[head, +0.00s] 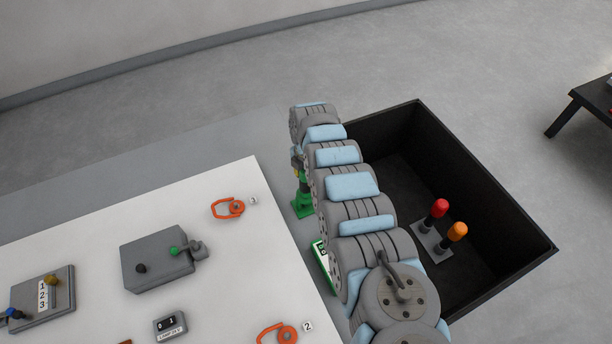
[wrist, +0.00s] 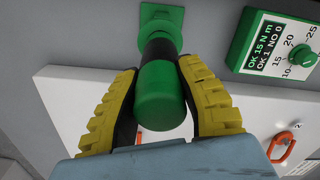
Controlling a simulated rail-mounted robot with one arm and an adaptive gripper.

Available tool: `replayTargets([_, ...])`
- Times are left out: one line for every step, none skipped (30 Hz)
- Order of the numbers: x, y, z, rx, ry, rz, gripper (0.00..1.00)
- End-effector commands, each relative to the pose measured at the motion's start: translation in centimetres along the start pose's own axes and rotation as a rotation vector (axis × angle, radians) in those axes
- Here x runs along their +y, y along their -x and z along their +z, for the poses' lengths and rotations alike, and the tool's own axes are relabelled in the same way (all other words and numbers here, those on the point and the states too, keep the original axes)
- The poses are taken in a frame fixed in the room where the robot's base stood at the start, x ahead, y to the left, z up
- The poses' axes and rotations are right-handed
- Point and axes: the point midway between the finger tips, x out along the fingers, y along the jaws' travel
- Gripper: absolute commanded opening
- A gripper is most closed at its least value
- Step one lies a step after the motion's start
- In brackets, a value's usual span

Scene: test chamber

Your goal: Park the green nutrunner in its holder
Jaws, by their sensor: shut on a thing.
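The green nutrunner (wrist: 160,97), a green cylinder with a dark section, is between the yellow-padded fingers of my gripper (wrist: 157,68) in the wrist view. My gripper is shut on it. A green holder (wrist: 163,13) with a square plate and round collar is right beyond the nutrunner's dark section. They line up closely, but I cannot tell whether the nutrunner is seated in it. In the head view the green holder (head: 302,208) shows beside the white panel, below my gripper (head: 297,166), which my arm mostly hides.
A green torque controller (wrist: 268,45) with display and dial is near the holder. The white panel (head: 213,187) carries a grey box (head: 157,262) and orange hooks (head: 228,208). A black bin (head: 487,190) lies right of my arm, with red and orange knobs (head: 440,208) on a grey block.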

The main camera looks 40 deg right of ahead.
Motion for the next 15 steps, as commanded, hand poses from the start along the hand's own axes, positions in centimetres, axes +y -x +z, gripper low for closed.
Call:
replayTargets([0.06,0.01,0.04,-0.001,0.0,0.001,0.0])
replayTargets([0.06,-0.01,0.04,-0.001,0.0,0.001,0.0])
replayTargets([0.06,-0.06,0.04,-0.001,0.0,0.001,0.0])
replayTargets([0.06,-0.09,0.03,-0.001,0.0,0.001,0.0])
replayTargets([0.06,-0.11,0.04,-0.001,0.0,0.001,0.0])
replayTargets([0.06,-0.14,0.04,-0.001,0.0,0.001,0.0])
replayTargets([0.05,-0.18,0.03,-0.001,0.0,0.001,0.0])
replayTargets([0.06,-0.2,0.04,-0.001,0.0,0.001,0.0])
replayTargets([0.06,-0.24,0.04,-0.001,0.0,0.001,0.0])
replayTargets([0.06,-0.26,0.04,-0.001,0.0,0.001,0.0])
replayTargets([0.06,-0.28,0.04,-0.001,0.0,0.001,0.0])
replayTargets([0.05,-0.33,0.04,-0.001,0.0,0.001,0.0])
replayTargets([0.05,-0.36,0.03,-0.001,0.0,0.001,0.0])
replayTargets([0.06,-0.38,0.04,-0.001,0.0,0.001,0.0])
replayTargets([0.06,-0.41,0.04,-0.001,0.0,0.001,0.0])
